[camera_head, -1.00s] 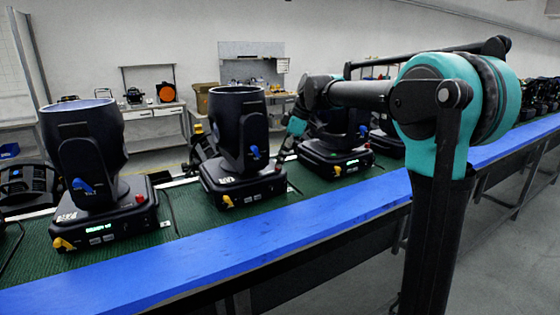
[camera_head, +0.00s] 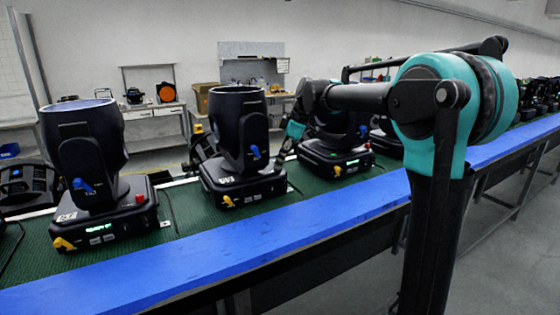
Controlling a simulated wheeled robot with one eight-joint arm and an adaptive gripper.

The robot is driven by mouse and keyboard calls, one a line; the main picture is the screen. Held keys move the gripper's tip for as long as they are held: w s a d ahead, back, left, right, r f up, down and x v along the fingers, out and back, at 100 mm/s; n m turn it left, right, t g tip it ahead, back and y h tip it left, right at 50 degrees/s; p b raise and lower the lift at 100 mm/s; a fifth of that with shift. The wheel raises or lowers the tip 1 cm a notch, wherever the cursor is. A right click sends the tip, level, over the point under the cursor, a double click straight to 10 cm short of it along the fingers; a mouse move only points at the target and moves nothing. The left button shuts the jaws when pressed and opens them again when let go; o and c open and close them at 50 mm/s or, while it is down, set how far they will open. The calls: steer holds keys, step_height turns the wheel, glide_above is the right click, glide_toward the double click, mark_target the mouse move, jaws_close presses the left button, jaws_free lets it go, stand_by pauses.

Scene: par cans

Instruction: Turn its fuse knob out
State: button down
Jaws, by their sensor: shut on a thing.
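The middle par can (camera_head: 240,130) is a black moving-head fixture standing upright on its square base on the green conveyor. A blue lever (camera_head: 255,152) sits on its yoke and a yellow knob (camera_head: 228,200) on the front of its base. My gripper (camera_head: 281,160) reaches down at the right rear corner of that base, shut on a small knob there. The knob is mostly hidden by the fingers and too small to see clearly. The left par can shows a red knob (camera_head: 139,198) at the matching corner of its base.
The left par can (camera_head: 85,150) and another par can (camera_head: 336,150) behind my wrist stand close on either side. A blue rail (camera_head: 190,262) runs along the conveyor's front edge. Green belt (camera_head: 180,208) lies bare between the bases. Workbenches (camera_head: 150,112) stand at the back.

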steer(key=m+t, duration=0.1)
steer(key=m, duration=0.2)
steer(key=m+t, duration=0.1)
steer(key=m, duration=0.1)
steer(key=shift+s+a+m+h, duration=0.1)
steer(key=shift+s+m+h, duration=0.05)
steer(key=shift+m+h, duration=0.25)
steer(key=shift+s+a+m+t+h, duration=0.1)
steer(key=shift+m+t+h, duration=0.25)
steer(key=shift+m, duration=0.8)
steer(key=shift+m+t+h, duration=0.35)
steer(key=shift+m, duration=0.8)
steer(key=c, duration=1.4)
jaws_free()
steer(key=shift+c, duration=0.2)
steer(key=v, duration=1.2)
